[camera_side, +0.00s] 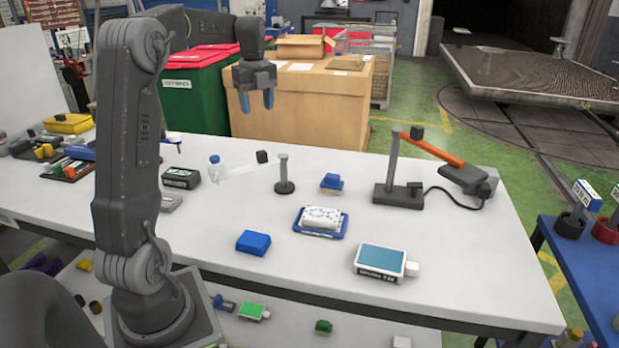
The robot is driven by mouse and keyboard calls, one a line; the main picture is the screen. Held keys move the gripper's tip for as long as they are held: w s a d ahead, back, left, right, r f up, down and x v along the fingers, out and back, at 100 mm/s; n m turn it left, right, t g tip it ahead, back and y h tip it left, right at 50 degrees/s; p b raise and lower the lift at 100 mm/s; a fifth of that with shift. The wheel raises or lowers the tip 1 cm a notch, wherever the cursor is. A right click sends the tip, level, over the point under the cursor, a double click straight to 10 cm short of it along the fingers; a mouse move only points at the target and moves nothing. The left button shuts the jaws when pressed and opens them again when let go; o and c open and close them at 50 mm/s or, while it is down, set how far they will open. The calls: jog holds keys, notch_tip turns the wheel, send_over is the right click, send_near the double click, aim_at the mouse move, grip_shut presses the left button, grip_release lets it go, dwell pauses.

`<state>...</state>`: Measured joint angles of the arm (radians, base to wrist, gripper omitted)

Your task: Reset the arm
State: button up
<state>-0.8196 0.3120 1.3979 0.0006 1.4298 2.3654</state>
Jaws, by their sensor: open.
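My gripper (256,101) hangs high above the far edge of the white table, at the upper middle of the side view. Its two blue-tipped fingers point down and stand apart, with nothing between them. My arm rises at the left and reaches across the top of the picture. The gripper touches nothing and is well clear of the objects on the table.
On the white table (450,292) stand a grey post (284,172), an orange-armed device (430,148), a blue tray (320,232) with a white block, a blue block (253,242) and a screen box (384,262). Cardboard boxes (310,110) stand behind.

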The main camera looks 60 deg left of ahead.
jog(key=s+d+r+n+t+y, duration=0.2)
jog(key=d+n, duration=0.6)
jog(key=d, duration=1.2)
jog(key=s+d+f+n+t+h, duration=0.1)
jog(key=s+d+f+n, duration=0.1)
jog(key=s+d+n, duration=0.3)
jog(key=s+d+f+n+t+h, duration=0.1)
jog(key=s+d+f+n+t, duration=0.1)
jog(key=s+d, duration=0.4)
jog(key=d+f+n, duration=0.1)
jog(key=d+n, duration=0.1)
jog(key=d, duration=0.1)
jog(key=shift+s+f+n+t, duration=0.25)
jog(key=shift+s+n+t, duration=0.05)
jog(key=shift+s+n, duration=0.1)
